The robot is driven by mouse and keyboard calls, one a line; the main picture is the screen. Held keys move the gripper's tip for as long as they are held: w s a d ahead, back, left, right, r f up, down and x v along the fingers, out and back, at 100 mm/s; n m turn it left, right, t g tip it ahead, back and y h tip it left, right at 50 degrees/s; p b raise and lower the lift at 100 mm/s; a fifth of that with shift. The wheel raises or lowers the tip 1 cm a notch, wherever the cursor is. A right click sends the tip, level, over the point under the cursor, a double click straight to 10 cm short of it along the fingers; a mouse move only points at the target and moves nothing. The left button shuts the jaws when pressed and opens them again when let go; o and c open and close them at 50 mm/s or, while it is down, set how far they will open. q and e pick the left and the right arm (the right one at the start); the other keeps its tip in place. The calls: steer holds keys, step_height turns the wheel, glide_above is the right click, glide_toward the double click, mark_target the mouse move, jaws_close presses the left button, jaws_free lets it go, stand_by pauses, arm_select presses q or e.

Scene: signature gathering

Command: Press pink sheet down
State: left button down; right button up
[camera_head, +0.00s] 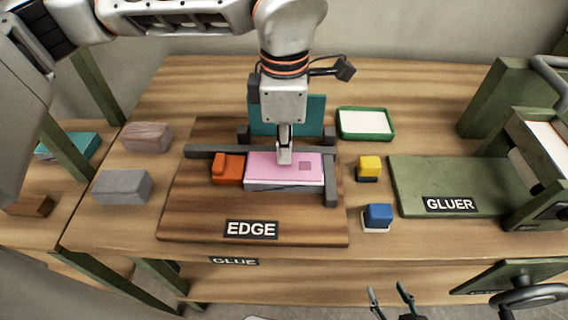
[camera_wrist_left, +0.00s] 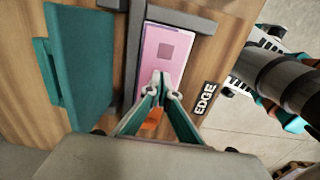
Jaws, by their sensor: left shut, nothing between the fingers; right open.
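The pink sheet (camera_head: 255,164) lies flat on a grey block within the dark fences of the wooden board marked EDGE (camera_head: 198,217). It carries a darker pink square near its right end. My left gripper (camera_head: 284,160) points down over the sheet with its fingers together and nothing between them. In the left wrist view the closed fingertips (camera_wrist_left: 161,76) overlap the pink sheet (camera_wrist_left: 167,45). I cannot tell whether they touch it. An orange block (camera_head: 228,169) sits at the sheet's left end. My right gripper (camera_head: 391,300) is open and empty at the bottom, in front of the table.
A teal panel (camera_head: 301,115) stands behind the fence. A green-rimmed tray (camera_head: 365,123), a yellow block (camera_head: 369,165) and a blue block (camera_head: 378,215) are to the right, before the green GLUER (camera_head: 418,178). Brown (camera_head: 146,137) and grey (camera_head: 122,187) blocks lie left.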

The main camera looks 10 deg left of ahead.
arm_select(q)
steer(key=shift+f+b, duration=0.3)
steer(key=shift+f, duration=0.4)
arm_select(e)
steer(key=shift+f, duration=0.4)
arm_select(q)
steer(key=shift+f, duration=0.1)
arm_select(e)
steer(key=shift+s+f, duration=0.1)
stand_by(0.4)
arm_select(q)
step_height(320, 180, up, 8)
steer(key=p, duration=0.4)
steer(key=shift+p, duration=0.4)
arm_select(e)
step_height(320, 180, up, 7)
steer(key=w, duration=0.2)
steer(key=shift+t, duration=0.3)
steer(key=shift+w+f, duration=0.1)
